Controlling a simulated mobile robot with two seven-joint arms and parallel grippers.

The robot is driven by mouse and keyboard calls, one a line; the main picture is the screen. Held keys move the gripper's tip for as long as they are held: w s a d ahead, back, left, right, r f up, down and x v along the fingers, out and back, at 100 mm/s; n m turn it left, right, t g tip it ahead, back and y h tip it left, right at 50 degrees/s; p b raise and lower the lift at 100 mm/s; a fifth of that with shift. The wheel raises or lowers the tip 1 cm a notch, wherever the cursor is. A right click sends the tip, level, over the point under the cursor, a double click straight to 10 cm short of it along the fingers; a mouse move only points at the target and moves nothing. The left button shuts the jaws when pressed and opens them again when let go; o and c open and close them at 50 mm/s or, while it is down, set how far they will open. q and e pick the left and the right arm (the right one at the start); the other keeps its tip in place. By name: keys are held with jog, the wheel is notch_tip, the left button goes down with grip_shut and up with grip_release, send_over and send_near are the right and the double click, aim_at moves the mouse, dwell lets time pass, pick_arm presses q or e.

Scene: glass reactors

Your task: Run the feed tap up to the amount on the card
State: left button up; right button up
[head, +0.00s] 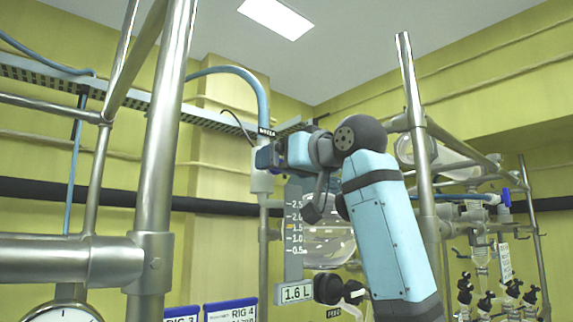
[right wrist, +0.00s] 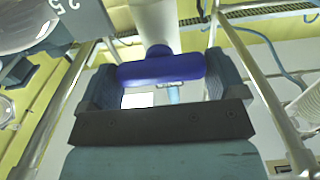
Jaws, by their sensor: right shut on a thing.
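The feed tap's blue handle (right wrist: 160,68) lies crosswise between the fingers of my right gripper (right wrist: 162,85) in the right wrist view. The gripper is shut on it. In the head view my right gripper (head: 268,156) is at the pale tap body (head: 262,183), under the "WATER" label, and the handle is mostly hidden. A grey scale (head: 293,260) marked 0.5 to 2.5 stands below, with a small orange mark near 1.5. The card (head: 295,293) reads 1.6 L. A glass vessel (head: 328,248) sits behind my arm; I cannot tell its liquid level. My left gripper is out of view.
Steel posts stand left (head: 165,130) and right (head: 412,95) of my right arm. A blue hose (head: 262,90) arches down to the tap. A round gauge (head: 62,313) and RIG signs (head: 230,312) are at the lower left. More glassware (head: 480,255) stands at right.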

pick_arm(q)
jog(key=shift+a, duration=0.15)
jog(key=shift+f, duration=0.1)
pick_arm(e)
jog(key=o, duration=0.5)
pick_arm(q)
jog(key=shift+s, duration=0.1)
pick_arm(e)
jog(key=shift+o, duration=0.7)
jog(key=shift+w, duration=0.1)
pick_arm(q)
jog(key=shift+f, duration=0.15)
pick_arm(e)
jog(key=shift+w+a+f, duration=0.1)
jog(key=shift+w+a, duration=0.05)
pick_arm(q)
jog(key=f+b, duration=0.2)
jog(key=b, duration=0.1)
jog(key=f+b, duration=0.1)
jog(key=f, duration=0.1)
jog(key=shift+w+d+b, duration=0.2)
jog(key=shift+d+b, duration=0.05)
jog(key=shift+b, duration=0.15)
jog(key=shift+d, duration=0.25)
pick_arm(e)
jog(key=v, duration=1.4)
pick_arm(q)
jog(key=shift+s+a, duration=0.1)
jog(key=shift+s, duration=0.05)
